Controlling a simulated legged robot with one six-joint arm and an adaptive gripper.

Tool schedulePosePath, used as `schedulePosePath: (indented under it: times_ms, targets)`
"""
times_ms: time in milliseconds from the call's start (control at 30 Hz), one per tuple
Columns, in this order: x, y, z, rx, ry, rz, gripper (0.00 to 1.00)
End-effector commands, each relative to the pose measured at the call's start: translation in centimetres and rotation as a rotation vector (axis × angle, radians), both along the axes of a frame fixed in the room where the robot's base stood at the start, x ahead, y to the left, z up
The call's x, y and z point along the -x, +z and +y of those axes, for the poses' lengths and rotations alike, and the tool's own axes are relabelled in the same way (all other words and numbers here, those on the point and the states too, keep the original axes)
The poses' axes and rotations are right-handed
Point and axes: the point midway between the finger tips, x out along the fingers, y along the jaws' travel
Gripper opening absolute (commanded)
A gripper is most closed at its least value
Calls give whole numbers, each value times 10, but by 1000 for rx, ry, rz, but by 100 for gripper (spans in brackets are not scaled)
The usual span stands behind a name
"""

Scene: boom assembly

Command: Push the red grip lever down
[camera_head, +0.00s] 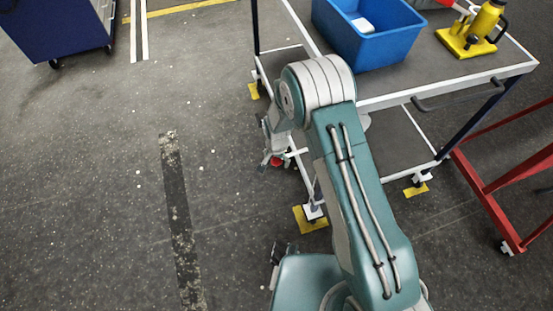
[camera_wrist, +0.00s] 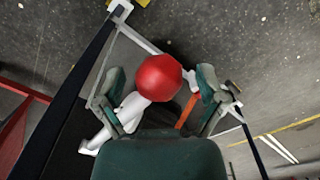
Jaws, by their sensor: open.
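A red rounded grip (camera_wrist: 158,77) shows in the wrist view, with a white lever-like part (camera_wrist: 130,110) beside it running to the lower left. The grip appears between the two spread fingers of my gripper (camera_wrist: 160,90), with gaps on both sides; I cannot tell whether it touches anything. An orange-red strip (camera_wrist: 187,112) shows near the right finger. In the head view my gripper (camera_head: 274,158) hangs beside the cart's left side, and a small red spot (camera_head: 277,162) shows at it. My arm hides much of that area.
A grey cart (camera_head: 450,72) carries a blue bin (camera_head: 370,45) and a yellow device (camera_head: 480,28) with a red part behind it. A red frame (camera_head: 490,188) stands at the right. A dark blue cabinet (camera_head: 60,30) is at the far left. The floor left of the cart is clear.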

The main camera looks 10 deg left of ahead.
Motion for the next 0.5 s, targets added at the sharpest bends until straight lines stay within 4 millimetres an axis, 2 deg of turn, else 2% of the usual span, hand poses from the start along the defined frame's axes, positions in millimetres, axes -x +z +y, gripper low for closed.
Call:
schedulePosePath:
  times_ms: [167,267,300,367,400,500]
  targets:
    - [0,0,0,1,0,0,90]
    - [0,0,1,2,0,0,50]
    - [0,0,1,2,0,0,32]
    - [0,0,1,2,0,0,5]
    - [0,0,1,2,0,0,0]
    - [0,0,1,1,0,0,0]
